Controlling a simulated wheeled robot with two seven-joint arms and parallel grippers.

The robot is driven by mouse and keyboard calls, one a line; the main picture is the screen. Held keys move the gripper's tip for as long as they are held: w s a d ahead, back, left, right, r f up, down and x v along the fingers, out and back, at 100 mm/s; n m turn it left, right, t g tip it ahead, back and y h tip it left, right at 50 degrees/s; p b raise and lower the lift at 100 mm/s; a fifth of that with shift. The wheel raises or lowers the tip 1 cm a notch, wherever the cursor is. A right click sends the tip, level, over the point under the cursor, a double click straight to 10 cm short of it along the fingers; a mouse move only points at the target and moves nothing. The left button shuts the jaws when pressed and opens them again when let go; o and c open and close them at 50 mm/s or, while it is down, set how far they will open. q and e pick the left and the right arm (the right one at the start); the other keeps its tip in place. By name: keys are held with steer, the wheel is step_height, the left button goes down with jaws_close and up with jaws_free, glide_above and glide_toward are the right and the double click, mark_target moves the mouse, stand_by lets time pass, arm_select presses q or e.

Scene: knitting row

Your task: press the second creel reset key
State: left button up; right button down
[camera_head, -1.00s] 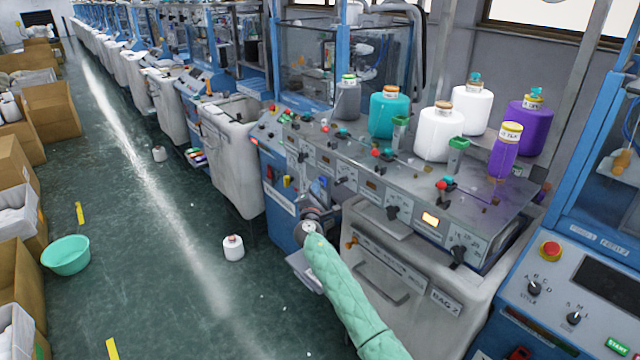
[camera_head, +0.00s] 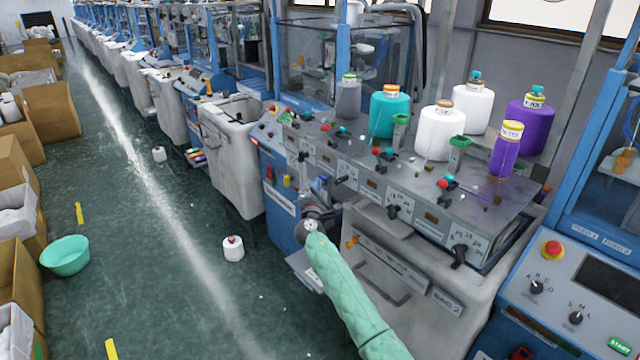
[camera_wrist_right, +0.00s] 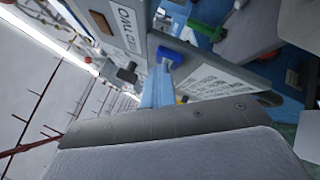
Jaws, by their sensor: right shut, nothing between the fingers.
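The grey creel panel (camera_head: 385,172) runs along the machine front, with several small square windows or keys, including ones at its middle (camera_head: 372,183) and right (camera_head: 432,217), and black knobs such as the middle one (camera_head: 393,211). None looks lit. I cannot tell which is the second reset key. My right arm, in a green quilted sleeve, comes up from the bottom. My right gripper (camera_head: 320,190) is shut and empty, small and partly hidden behind the wrist, near the panel's lower left front. The wrist view shows a tilted labelled panel (camera_wrist_right: 125,30) close by. My left gripper is out of view.
White, teal and purple yarn cones (camera_head: 441,133) stand on the creel top. A grey bin (camera_head: 375,265) sits below the panel. A control console (camera_head: 590,290) is at right.

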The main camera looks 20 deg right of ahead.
steer(key=shift+s, duration=0.1)
steer(key=s+a, duration=0.2)
steer(key=a, duration=0.3)
steer(key=shift+a, duration=0.4)
stand_by(0.3)
stand_by(0.7)
